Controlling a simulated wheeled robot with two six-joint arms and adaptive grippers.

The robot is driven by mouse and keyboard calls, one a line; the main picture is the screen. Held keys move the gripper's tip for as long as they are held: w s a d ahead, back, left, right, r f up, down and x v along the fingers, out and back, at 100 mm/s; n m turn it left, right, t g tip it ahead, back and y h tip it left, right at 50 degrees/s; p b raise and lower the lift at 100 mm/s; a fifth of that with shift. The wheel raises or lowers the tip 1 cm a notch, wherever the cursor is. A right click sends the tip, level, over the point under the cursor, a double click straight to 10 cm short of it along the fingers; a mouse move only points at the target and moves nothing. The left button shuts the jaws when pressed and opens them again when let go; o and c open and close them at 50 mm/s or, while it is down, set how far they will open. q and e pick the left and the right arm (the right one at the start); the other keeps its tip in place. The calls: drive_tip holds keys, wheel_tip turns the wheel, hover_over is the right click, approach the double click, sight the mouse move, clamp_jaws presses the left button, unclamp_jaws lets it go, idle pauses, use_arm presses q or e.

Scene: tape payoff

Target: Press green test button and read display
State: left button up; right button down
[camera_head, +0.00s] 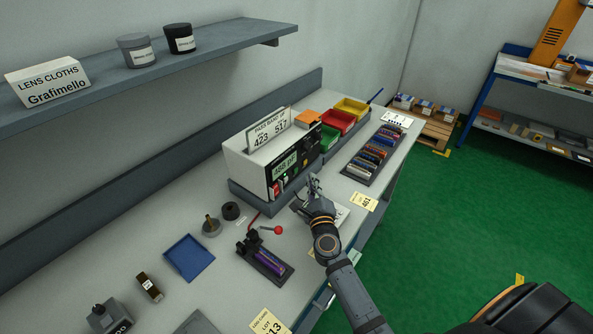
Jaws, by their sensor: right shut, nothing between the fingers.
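The white tester box (245,165) stands on a dark base at the middle of the bench. Its lit green display (285,164) faces right and shows small characters that look like 488, but I cannot read them surely. Small coloured controls, red and green, sit low on its dark front panel; the green test button is too small to make out surely. My right gripper (313,181) is shut and empty, in front of the panel and a little to its right. I cannot tell whether it touches anything. My left gripper is not in view.
A sign reading 423 and 517 (269,128) stands on the tester. Green, red and yellow bins (338,120) and a rack of rolls (372,155) lie behind. A red-knobbed lever fixture (263,256) and blue tray (189,257) are nearer. A shelf (150,68) overhangs the left.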

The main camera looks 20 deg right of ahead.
drive_tip(key=shift+s+d, duration=0.35)
drive_tip(key=shift+s, duration=0.2)
drive_tip(key=shift+s+d, duration=0.3)
drive_tip(key=shift+s, duration=0.25)
drive_tip(key=shift+f, duration=0.1)
